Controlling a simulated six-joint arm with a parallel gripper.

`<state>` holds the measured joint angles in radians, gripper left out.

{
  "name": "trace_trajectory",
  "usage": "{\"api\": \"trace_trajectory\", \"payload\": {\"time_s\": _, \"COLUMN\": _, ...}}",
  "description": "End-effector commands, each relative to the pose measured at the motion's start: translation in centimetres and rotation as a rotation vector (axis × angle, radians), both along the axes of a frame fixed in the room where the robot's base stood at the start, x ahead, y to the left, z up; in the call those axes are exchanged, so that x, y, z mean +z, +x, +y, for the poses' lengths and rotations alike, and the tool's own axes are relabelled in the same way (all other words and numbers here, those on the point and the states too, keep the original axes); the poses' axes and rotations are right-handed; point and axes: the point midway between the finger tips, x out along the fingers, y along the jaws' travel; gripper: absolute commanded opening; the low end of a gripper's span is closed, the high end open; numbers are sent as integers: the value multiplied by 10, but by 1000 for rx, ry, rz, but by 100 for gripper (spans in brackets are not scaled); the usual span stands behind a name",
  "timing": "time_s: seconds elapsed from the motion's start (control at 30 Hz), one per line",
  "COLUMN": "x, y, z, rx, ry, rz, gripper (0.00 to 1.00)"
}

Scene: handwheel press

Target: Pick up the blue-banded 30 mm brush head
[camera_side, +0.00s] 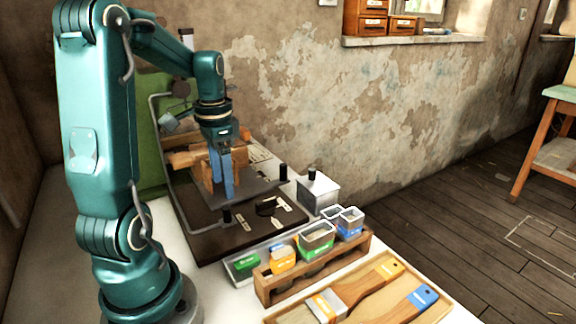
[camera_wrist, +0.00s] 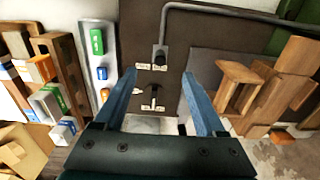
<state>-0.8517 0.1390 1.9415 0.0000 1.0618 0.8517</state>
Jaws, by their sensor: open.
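Two small blue-marked pieces show, and I cannot read their sizes. One blue-banded head (camera_side: 349,233) stands at the right end of the wooden rack; it also shows in the wrist view (camera_wrist: 63,131). A small blue piece (camera_wrist: 102,73) lies in the grey metal tray (camera_wrist: 91,28) and is mostly hidden behind the rack in the side view. My gripper (camera_side: 225,195) points down over the dark board, apart from both. In the wrist view its blue fingers (camera_wrist: 160,76) are spread with nothing between them.
The wooden rack (camera_side: 340,262) also holds orange and green heads. Two brush handles lie in a wooden tray (camera_side: 383,308) in front. Wooden blocks (camera_wrist: 262,88) stand beside my gripper. Black posts rise from the dark board (camera_side: 214,243). A metal box (camera_side: 318,195) stands at its right.

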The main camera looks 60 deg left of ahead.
Motion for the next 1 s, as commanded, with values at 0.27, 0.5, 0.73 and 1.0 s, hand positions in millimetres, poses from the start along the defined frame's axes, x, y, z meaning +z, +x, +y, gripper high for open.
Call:
{"api": "trace_trajectory", "payload": {"time_s": 0.27, "x": 40, "y": 1, "z": 1, "rx": 0, "ry": 6, "rz": -5, "gripper": 72}}
{"api": "trace_trajectory", "payload": {"time_s": 0.5, "x": 59, "y": 32, "z": -12, "rx": -10, "ry": 0, "rz": 0, "gripper": 72}}
{"api": "trace_trajectory", "payload": {"time_s": 0.73, "x": 62, "y": 84, "z": -46, "rx": -13, "ry": 0, "rz": 0, "gripper": 72}}
{"api": "trace_trajectory", "payload": {"time_s": 1.0, "x": 61, "y": 135, "z": -111, "rx": -9, "ry": 0, "rz": 0, "gripper": 72}}
